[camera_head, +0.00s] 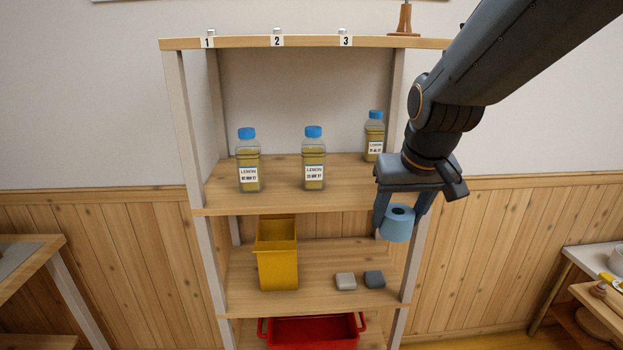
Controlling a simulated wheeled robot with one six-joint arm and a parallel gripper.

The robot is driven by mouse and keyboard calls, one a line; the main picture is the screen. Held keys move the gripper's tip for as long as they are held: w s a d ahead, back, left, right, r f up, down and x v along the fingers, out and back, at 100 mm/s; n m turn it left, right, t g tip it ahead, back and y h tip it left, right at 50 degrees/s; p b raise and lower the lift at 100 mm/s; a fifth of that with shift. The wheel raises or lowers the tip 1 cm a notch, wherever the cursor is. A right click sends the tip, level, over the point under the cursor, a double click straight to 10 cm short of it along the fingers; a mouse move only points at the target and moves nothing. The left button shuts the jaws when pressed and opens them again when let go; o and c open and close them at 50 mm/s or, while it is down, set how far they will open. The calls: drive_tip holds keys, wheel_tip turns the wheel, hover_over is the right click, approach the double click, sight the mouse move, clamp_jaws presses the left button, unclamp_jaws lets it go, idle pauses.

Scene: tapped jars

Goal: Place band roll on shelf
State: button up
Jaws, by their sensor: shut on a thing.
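My gripper (401,214) is shut on a light blue band roll (397,227), with one finger on each side of it. The roll has a dark hole in its upper end and is held in the air at the right front of the shelf unit. The upper shelf board (278,190) is to its left, and the middle shelf board (320,262) is lower and to the left. The roll hides part of the unit's right side. I cannot tell how far it is from the boards.
Blue-capped jars stand on the upper shelf: left (248,162), middle (313,160) and back right (375,137). The middle shelf holds a yellow bin (276,252), a light grey block (345,281) and a dark grey block (374,279). A red crate (312,332) is below.

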sight(402, 219)
drive_tip(key=s+r, duration=0.3)
drive_tip(key=shift+r+b, duration=0.3)
drive_tip(key=shift+b, duration=0.05)
drive_tip(key=shift+w+b, duration=0.3)
drive_tip(key=shift+w, duration=0.05)
drive_tip(key=w+p, duration=0.2)
drive_tip(key=w, duration=1.2)
drive_tip(key=shift+w+f+p, duration=0.25)
drive_tip(key=shift+w+p, duration=0.1)
drive_tip(key=shift+w, duration=0.45)
drive_tip(key=shift+w+f+p, duration=0.25)
drive_tip(key=shift+w+p, duration=0.1)
drive_tip(key=shift+w, duration=0.4)
drive_tip(key=shift+f, duration=0.2)
drive_tip(key=shift+f, duration=0.15)
drive_tip(key=o, duration=1.1)
